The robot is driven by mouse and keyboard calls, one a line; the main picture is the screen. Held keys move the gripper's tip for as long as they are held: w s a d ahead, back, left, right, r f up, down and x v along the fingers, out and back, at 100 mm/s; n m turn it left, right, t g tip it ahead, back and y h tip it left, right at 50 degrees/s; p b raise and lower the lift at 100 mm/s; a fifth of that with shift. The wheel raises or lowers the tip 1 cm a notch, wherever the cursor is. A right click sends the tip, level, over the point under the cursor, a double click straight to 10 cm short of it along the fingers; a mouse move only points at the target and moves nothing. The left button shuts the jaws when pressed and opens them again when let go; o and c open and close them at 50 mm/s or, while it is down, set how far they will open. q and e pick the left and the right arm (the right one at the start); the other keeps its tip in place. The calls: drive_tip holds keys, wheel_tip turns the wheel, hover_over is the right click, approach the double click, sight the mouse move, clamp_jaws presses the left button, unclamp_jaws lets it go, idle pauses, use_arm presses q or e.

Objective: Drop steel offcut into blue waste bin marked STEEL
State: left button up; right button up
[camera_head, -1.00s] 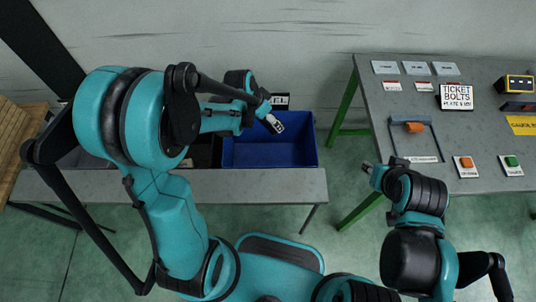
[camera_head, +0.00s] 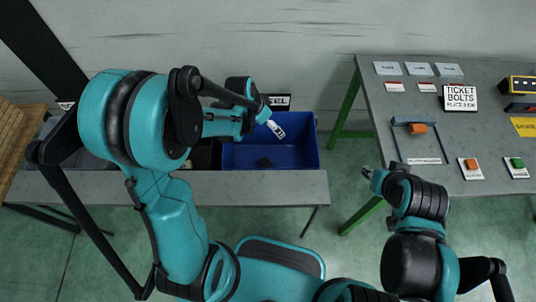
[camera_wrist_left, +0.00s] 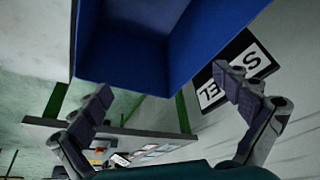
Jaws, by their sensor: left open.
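The blue bin (camera_head: 300,152) stands at the right end of a grey bench, and its inside also shows in the left wrist view (camera_wrist_left: 197,45).
The grey bench (camera_head: 255,187) has a dark bin beside the blue one, mostly hidden by my left arm. A grey table (camera_head: 440,128) with green legs holds signs, a blue-framed orange item (camera_head: 417,128) and buttons. Green floor lies between bench and table.

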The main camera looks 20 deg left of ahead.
use_arm(q)
drive_tip(key=v, duration=1.2)
drive_tip(key=shift+d, duration=0.1)
drive_tip(key=s+r+n+t+y, duration=0.2)
drive_tip(key=s+n, duration=0.4)
drive_tip(key=s, duration=0.7)
drive_tip(key=shift+r+n+t+y, duration=0.2)
drive_tip(key=shift+n+t+y, duration=0.15)
drive_tip(key=shift+t, duration=0.35)
idle(0.8)
